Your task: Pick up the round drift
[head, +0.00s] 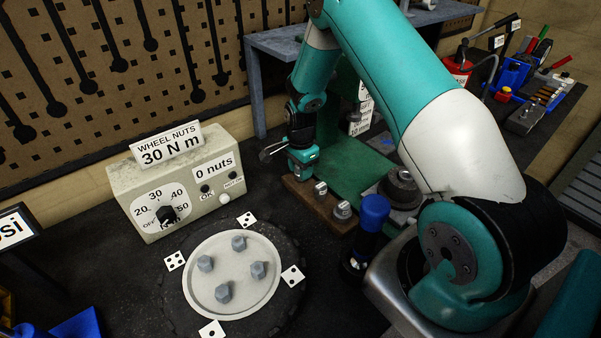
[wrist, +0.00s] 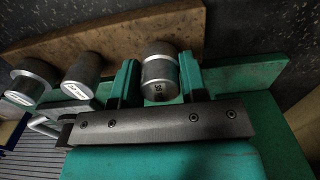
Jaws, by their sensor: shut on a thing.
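My gripper (head: 303,165) is at the far-left end of a wooden block (head: 331,218). In the wrist view its two green fingers (wrist: 158,82) are closed on either side of a round, grey metal drift (wrist: 160,66), which has a dark band and small lettering I cannot read. The held drift is hidden behind my gripper in the head view. Two other metal pieces stand along the block (wrist: 130,35), a nearer one (wrist: 82,74) and a farther one (wrist: 35,80). I cannot tell whether the held drift touches the block.
A green press (head: 340,160) stands right behind the block. A blue-capped bottle (head: 374,212) and dark round parts (head: 400,187) are close on the right. A torque box (head: 180,185) and a wheel hub with several nuts (head: 232,270) lie to the left.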

